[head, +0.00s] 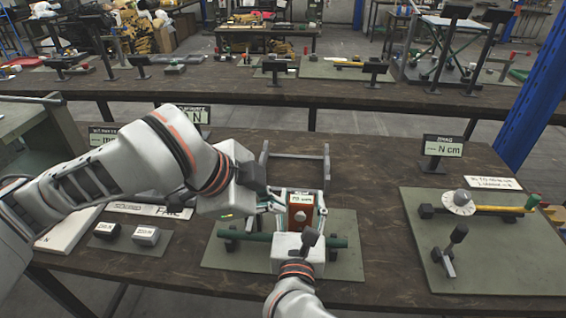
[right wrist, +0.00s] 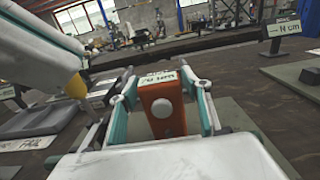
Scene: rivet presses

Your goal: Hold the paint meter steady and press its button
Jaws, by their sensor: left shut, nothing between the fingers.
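The paint meter (head: 301,212) is an orange-brown box standing upright on the green mat, with a white label on top. In the right wrist view the meter (right wrist: 163,108) shows a round pale button on its near face. My right gripper (head: 300,205) has one finger on each side of the meter and is shut on it; both fingers (right wrist: 160,85) also show in the right wrist view. My left gripper (head: 262,198) is shut and empty, just left of the meter and apart from the button; its fingertips are hard to make out.
A green bar (head: 255,238) lies across the mat (head: 345,262) behind my right wrist. A grey frame (head: 295,157) stands behind the meter. A dial tool (head: 459,202) lies on the right mat (head: 415,215). Bare table separates the mats.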

